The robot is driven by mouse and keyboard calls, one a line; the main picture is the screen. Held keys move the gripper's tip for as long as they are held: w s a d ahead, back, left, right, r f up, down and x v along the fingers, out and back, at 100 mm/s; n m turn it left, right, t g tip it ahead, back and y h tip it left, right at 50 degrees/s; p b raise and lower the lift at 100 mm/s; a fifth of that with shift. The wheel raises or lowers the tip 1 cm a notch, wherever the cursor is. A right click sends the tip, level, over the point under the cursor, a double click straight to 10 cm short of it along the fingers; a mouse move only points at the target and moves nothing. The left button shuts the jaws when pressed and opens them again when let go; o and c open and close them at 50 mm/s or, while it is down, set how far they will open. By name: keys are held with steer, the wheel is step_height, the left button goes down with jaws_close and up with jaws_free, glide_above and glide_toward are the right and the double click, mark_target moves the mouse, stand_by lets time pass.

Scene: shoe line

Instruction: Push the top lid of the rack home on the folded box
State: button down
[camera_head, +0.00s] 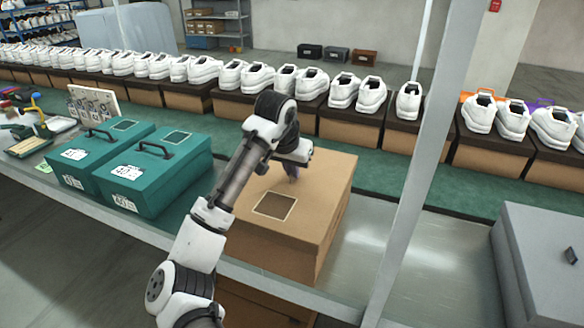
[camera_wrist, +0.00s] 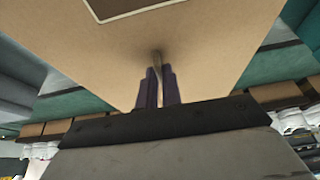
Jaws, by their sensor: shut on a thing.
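The large brown box (camera_head: 285,245) stands on the shelf at the centre of the head view, with a dark framed square on its flat top. The top face, which I take to be the lid (camera_head: 308,210), shows no clear gap, and I cannot tell how fully it is seated. My gripper (camera_head: 291,176) points down at the top's far part. In the wrist view its purple fingers (camera_wrist: 160,88) are shut on a thin tan upright piece (camera_wrist: 157,64), seemingly the lid's handle seen edge-on. The lid (camera_wrist: 195,55) fills much of that view. My arm hides part of the box's left side.
Two teal boxes (camera_head: 150,183) with black handles stand left of the brown box. Behind runs a row of white shoes (camera_head: 343,91) on brown boxes. A grey upright post (camera_head: 420,150) stands right of the box, with bare shelf (camera_head: 440,250) and a grey box (camera_head: 545,262) beyond.

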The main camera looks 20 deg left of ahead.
steer(key=shift+f+b, duration=0.7)
steer(key=shift+f, duration=0.8)
steer(key=c, duration=1.5)
jaws_free()
steer(key=v, duration=1.4)
steer(key=shift+b, duration=0.35)
